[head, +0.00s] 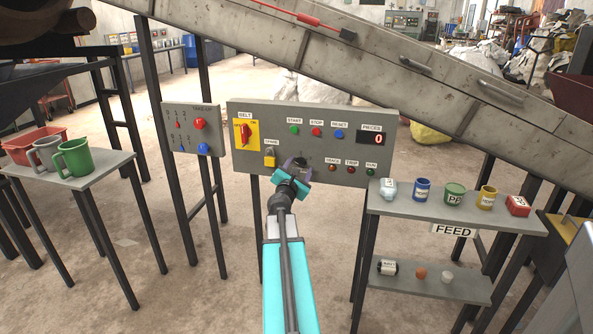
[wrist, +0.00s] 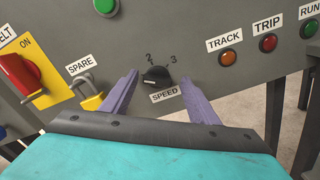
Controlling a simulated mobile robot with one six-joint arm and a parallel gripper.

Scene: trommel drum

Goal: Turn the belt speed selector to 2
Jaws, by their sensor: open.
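The belt speed selector is a small round black knob (wrist: 156,76) on the grey panel, with a SPEED label below it. In the wrist view the numbers 2 and 3 show above it; a 1 cannot be made out. Which number the knob points at is unclear. My gripper (wrist: 160,88) is open, its two purple fingers on either side of the knob, the knob between the tips. Contact cannot be told. In the head view my gripper (head: 296,168) is at the panel's lower middle and covers much of the knob.
The panel (head: 350,165) also has a red-on-yellow belt switch (head: 243,134), a yellow padlock (head: 270,158) marked SPARE, several buttons and lamps, and a display (head: 371,139) reading 0. A feed shelf (head: 390,206) stands right, a shelf with mugs (head: 100,178) left.

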